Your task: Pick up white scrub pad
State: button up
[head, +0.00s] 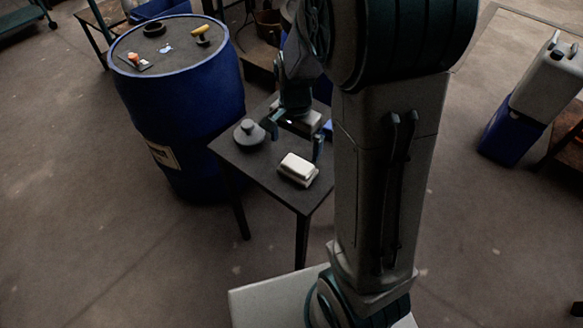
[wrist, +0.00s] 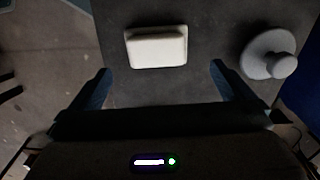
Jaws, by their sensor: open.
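The white scrub pad (head: 298,168) lies near the front corner of a small dark table (head: 258,168). It looks like a pale rounded block, and in the wrist view the pad (wrist: 157,48) lies ahead of my gripper, roughly between the lines of the two fingers. My gripper (head: 296,142) is open and empty, above the table and behind the pad in the head view. In the wrist view the fingers of my gripper (wrist: 160,82) stand wide apart, wider than the pad, and do not touch it.
A grey knobbed object (head: 249,133) stands left of the pad; the wrist view shows it (wrist: 270,54) right of my fingers. A pale item (head: 307,119) is partly hidden behind my gripper. A blue drum (head: 185,95) with small items on top stands close beside the table.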

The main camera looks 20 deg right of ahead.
aim_at(298, 164)
jog(key=f, duration=0.1)
jog(key=d+f, duration=0.1)
jog(key=f, duration=0.1)
jog(key=shift+f, duration=0.15)
jog(key=shift+s+a+f+b, duration=0.1)
jog(key=shift+f+b, duration=0.6)
jog(key=shift+f, duration=2.4)
jog(key=shift+c, duration=0.3)
jog(key=c, duration=0.7)
